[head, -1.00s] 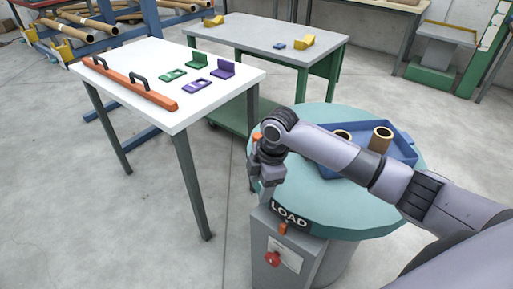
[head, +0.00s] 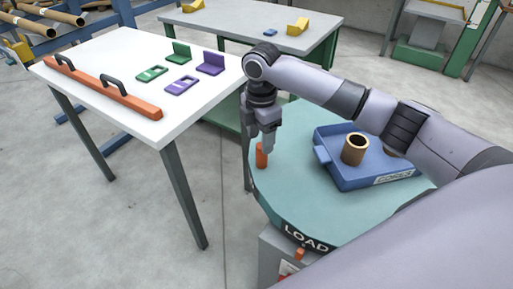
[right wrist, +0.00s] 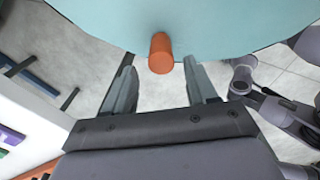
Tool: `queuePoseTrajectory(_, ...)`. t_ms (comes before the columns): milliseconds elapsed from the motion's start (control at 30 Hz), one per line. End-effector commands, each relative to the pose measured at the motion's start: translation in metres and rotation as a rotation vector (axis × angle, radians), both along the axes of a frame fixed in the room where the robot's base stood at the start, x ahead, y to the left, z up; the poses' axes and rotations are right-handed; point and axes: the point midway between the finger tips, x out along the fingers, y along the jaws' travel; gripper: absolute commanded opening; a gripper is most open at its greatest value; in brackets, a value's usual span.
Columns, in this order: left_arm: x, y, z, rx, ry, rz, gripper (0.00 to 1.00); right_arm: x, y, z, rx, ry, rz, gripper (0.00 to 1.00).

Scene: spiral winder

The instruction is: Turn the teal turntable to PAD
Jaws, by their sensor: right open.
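The teal turntable (head: 290,185) stands at centre right, with the word LOAD (head: 306,240) on its rim above a small orange marker (head: 299,254) on the grey base. An orange upright peg (head: 262,156) stands near the turntable's left edge. My right gripper (head: 262,143) is open, pointing down over the peg. In the right wrist view the peg (right wrist: 160,53) shows between the open fingertips, with a gap on both sides. I cannot tell whether its top is level with the tips. No PAD label is visible. My left gripper is not seen.
A blue tray (head: 335,172) with a brown tube (head: 355,148) sits on the turntable, partly behind my right arm. A white table (head: 110,60) with an orange two-handled bar (head: 100,88) stands close on the left. A grey table (head: 290,38) is behind.

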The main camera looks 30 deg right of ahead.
Motion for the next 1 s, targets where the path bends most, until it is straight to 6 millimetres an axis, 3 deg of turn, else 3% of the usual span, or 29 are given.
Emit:
queuePoseTrajectory(333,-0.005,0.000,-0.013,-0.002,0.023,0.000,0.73,-0.001,0.000,-0.053,-0.002,0.002,0.000,0.57)
queuePoseTrajectory(733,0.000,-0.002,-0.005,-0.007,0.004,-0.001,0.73,-0.001,0.000,-0.062,-0.001,0.000,0.000,0.57)
queuePoseTrajectory(767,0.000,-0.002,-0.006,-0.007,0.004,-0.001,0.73,-0.001,0.000,-0.062,-0.001,0.000,0.000,0.51)
queuePoseTrajectory(900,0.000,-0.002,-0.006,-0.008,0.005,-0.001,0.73,-0.001,0.000,-0.062,-0.001,0.000,0.001,0.05)
queuePoseTrajectory(933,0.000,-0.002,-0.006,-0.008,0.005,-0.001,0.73,-0.001,0.000,-0.062,-0.001,0.000,0.001,0.00)
queuePoseTrajectory(1000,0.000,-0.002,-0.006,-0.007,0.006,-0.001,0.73,0.000,0.000,-0.062,0.000,0.000,0.001,0.00)
